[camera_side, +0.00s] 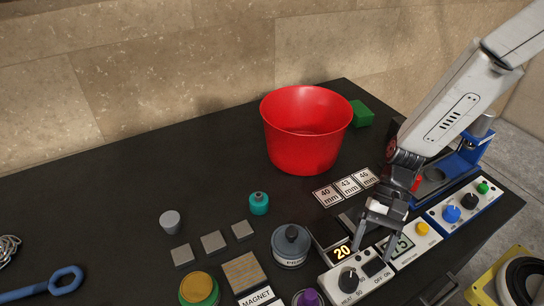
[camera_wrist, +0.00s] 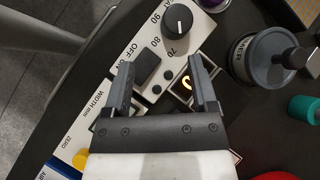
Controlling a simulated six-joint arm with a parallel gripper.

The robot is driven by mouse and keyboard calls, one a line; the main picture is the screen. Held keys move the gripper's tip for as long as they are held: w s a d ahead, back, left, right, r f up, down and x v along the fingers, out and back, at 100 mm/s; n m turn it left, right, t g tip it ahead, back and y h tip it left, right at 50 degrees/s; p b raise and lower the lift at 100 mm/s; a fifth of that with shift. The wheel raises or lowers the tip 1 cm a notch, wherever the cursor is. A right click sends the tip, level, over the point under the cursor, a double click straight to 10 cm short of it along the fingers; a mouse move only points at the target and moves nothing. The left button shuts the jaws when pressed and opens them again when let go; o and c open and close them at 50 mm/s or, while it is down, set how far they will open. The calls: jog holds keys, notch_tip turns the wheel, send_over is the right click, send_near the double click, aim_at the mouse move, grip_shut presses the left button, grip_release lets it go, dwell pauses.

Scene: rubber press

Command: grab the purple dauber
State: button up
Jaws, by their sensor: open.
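The purple dauber (camera_side: 308,298) stands at the bottom edge of the side view, partly cut off by the frame, with its purple top showing. It is left of the white heater control box (camera_side: 356,276). My gripper (camera_side: 372,251) is open and empty, pointing down over that box, to the right of the dauber. In the wrist view my gripper (camera_wrist: 160,66) has its fingers spread above the box's switch and display.
A small teal bottle (camera_side: 259,203) and a red bucket (camera_side: 306,130) are farther back. The blue press (camera_side: 461,158) is at the right.

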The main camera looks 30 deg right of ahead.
aim_at(313, 290)
jog(key=a+m+y, duration=0.1)
jog(key=a, duration=0.1)
jog(key=a+m+y, duration=0.1)
jog(key=a, duration=0.1)
jog(key=w+a+m+y, duration=0.1)
jog(key=a+m+y, duration=0.1)
jog(key=shift+a+g, duration=0.2)
jog(key=shift+g, duration=0.2)
jog(key=shift+w+a+r+m+t+y, duration=0.1)
jog(key=shift+w+a+m+t+y, duration=0.2)
jog(key=shift+a+m+y, duration=0.35)
jog(key=shift+a, duration=0.1)
jog(key=shift+x, duration=1.25)
jog(key=shift+f+x, duration=0.2)
jog(key=shift+x, duration=2.4)
grip_shut()
